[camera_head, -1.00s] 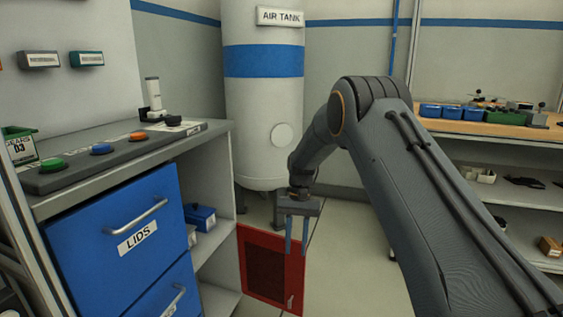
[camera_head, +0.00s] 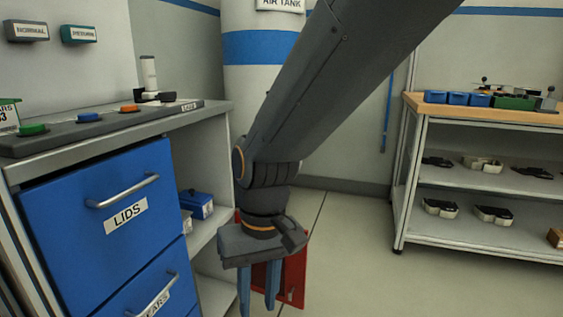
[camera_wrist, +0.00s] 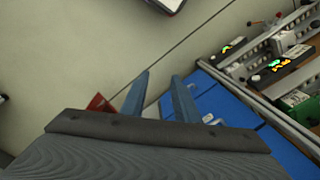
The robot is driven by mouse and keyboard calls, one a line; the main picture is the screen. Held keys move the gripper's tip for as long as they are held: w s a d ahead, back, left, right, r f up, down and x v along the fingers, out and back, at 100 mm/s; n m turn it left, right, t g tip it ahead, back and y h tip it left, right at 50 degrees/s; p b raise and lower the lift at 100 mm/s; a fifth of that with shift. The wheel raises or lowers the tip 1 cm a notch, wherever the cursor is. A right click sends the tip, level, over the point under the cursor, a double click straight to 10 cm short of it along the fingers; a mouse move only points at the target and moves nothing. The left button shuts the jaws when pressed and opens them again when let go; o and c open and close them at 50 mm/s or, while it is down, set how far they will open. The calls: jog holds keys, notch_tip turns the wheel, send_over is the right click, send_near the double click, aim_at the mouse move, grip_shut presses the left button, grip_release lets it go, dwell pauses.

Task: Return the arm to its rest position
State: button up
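My gripper (camera_head: 259,286) hangs pointing down in the head view, in front of the red floor cabinet and just right of the blue drawer unit. Its two blue fingers are spread with a gap between them and nothing held. In the wrist view, my gripper (camera_wrist: 160,88) also shows both fingers apart and empty, over floor and the blue drawer fronts. My arm reaches down from the top right of the head view and hides part of the air tank.
The blue LIDS drawer (camera_head: 95,205) is at the left, below a counter (camera_head: 205,112) with coloured buttons. The red cabinet (camera_head: 293,277) stands behind my gripper. A wooden-topped shelf bench (camera_head: 520,115) stands at the right. Open floor (camera_head: 350,250) lies between.

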jog(key=s+d+f+n+b, duration=0.1)
jog(key=s+d+f+n, duration=0.15)
jog(key=s, duration=0.65)
jog(key=d+r+m+p, duration=0.3)
jog(key=d+r+p, duration=0.7)
jog(key=r+p, duration=0.3)
jog(key=d+r+m+p, duration=0.4)
jog(key=d+r+p, duration=0.7)
jog(key=p, duration=0.7)
notch_tip(320, 180, up, 3)
jog(key=shift+w+f+t+h, duration=0.15)
jog(key=shift+w+t+h, duration=0.15)
jog(key=shift+h, duration=0.1)
jog(key=shift+m, duration=0.35)
